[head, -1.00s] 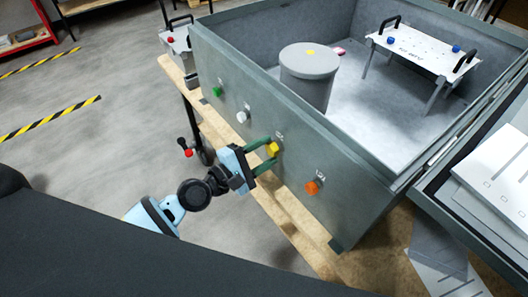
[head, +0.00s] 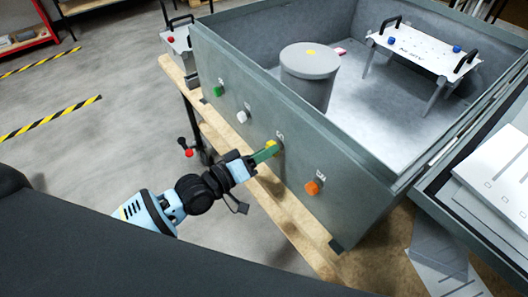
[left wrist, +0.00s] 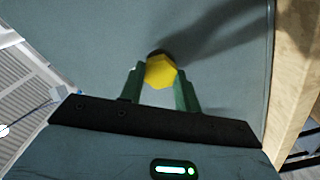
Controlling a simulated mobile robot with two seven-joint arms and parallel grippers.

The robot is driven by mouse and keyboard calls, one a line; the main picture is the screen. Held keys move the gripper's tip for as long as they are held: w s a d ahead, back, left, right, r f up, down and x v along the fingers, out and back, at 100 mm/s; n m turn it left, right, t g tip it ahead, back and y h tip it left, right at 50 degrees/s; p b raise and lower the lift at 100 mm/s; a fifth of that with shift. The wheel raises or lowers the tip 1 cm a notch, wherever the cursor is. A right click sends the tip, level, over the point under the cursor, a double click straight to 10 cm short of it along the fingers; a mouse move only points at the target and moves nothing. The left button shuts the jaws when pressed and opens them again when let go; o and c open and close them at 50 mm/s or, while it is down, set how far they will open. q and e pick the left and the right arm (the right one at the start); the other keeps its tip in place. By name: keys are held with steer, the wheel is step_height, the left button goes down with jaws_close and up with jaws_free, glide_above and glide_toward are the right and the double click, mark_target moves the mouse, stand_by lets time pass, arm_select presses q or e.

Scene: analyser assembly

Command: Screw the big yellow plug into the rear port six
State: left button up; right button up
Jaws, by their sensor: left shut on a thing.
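The big yellow plug (head: 272,146) sits at a port on the outer wall of the grey box (head: 262,126), between a white plug and an orange plug. My left gripper (head: 270,151) is shut on it, with its green fingers on either side. In the left wrist view, the yellow hexagonal head (left wrist: 161,71) is between the two fingertips (left wrist: 160,82), close against the grey wall. The plug's shaft and the port opening are hidden. The port's label is too small to read. My right gripper is not in view.
On the same wall are a green plug (head: 218,91), a white plug (head: 242,117) and an orange plug (head: 312,187). The box stands on a wooden bench (head: 292,225). Inside are a grey cylinder (head: 308,78) and a white raised plate (head: 425,52).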

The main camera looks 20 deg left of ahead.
arm_select(q)
steer(key=m+p, duration=0.1)
steer(key=m, duration=0.9)
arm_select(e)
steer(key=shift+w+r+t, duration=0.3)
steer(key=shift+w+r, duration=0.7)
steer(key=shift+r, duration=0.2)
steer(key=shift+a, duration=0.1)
arm_select(q)
steer(key=o, duration=1)
